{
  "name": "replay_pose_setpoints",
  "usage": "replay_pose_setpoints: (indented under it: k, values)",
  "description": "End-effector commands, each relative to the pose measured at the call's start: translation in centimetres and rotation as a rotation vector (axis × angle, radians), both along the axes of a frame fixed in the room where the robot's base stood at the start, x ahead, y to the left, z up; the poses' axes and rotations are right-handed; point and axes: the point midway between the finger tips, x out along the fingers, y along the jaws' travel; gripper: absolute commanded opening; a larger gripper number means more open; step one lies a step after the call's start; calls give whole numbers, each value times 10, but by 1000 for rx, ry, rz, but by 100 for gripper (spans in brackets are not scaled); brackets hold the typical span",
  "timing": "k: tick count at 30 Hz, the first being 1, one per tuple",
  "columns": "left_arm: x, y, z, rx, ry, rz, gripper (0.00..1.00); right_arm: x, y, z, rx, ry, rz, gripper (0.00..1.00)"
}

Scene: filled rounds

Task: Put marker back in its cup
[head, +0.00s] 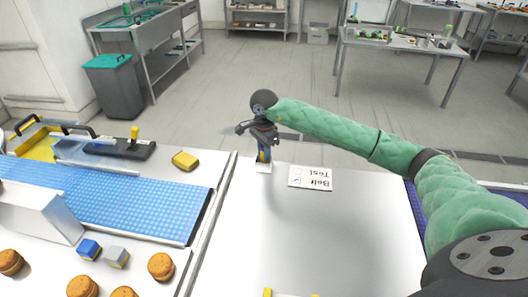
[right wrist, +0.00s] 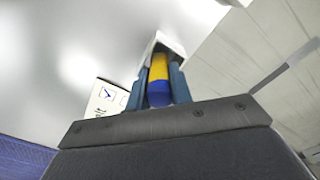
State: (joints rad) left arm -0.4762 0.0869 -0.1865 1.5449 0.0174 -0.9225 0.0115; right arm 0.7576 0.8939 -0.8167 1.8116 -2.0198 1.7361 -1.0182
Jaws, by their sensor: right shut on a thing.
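The marker (right wrist: 158,75), yellow with a blue end, is between the fingers of my right gripper (right wrist: 160,88), which is shut on it. In the head view, my right gripper (head: 263,148) points down over the far edge of the white table, with the marker (head: 262,156) below it. A small white cup (head: 263,167) stands at the marker's lower end; it also shows in the right wrist view (right wrist: 165,42). The marker's far end is at or inside the cup's opening; how deep, I cannot tell. My left gripper is not in view.
A "Belt Test" card (head: 310,177) lies right of the cup. The table's middle is clear.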

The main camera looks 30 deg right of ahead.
Motion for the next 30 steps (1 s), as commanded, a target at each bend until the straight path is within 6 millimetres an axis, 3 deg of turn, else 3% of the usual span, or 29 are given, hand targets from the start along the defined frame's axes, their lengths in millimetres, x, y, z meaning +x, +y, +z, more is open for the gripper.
replay_pose_setpoints:
  k: [1, 4, 19, 23, 30]
  values:
    - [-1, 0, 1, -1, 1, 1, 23, 0, 0, 0, 0, 0, 0, 25]
    - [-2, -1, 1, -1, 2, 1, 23, 0, 0, 0, 0, 0, 0, 43]
    - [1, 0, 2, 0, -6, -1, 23, 0, 0, 3, 0, 0, 0, 43]
    - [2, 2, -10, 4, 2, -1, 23, 1, 0, 8, 0, -2, 0, 43]
    - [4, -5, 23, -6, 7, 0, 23, 0, -1, 27, -1, -2, -1, 43]
